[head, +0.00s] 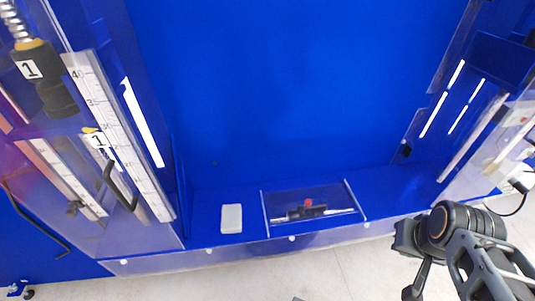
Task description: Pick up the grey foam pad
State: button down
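A pale grey, rounded rectangular pad (231,218) lies flat on the blue floor of the station, near its front edge and left of centre. It looks like the grey foam pad, and nothing covers it. Links and a joint of my arm show at the lower right, well apart from the pad. I cannot make out my gripper or its fingers in this view.
A clear tray (357,200) with a dark tool (305,211) stands right of the pad. A low clear wall (200,256) runs along the front edge. A ruler panel (118,135) and spring device (45,75) stand left. The blue floor behind the pad is clear.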

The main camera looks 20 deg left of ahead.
aim_at(232, 215)
jog(key=u, duration=1.9)
